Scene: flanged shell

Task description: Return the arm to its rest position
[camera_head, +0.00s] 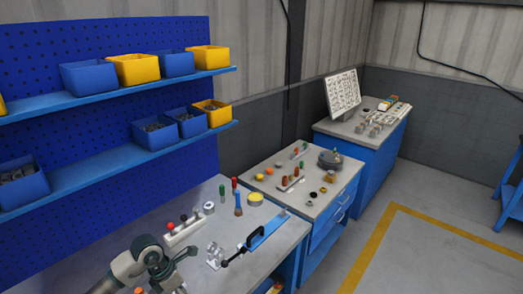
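My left arm comes in at the bottom left, grey-white with a dark gripper (182,266) over the near workbench (250,248). The gripper's two dark fingers look spread apart, with nothing seen between them. It is close to a pale block with knobs (183,232) on the bench; I cannot tell if they touch. A dark grey round flanged part (330,159) sits on the middle cabinet (318,210), well away from the gripper. My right gripper is out of view.
A blue tool with a black handle (262,236), a clear fixture (214,256) and several screwdrivers (238,204) stand on the near bench. Blue pegboard shelves (100,170) with blue and yellow bins rise at the left. A far cabinet (370,160) holds a panel.

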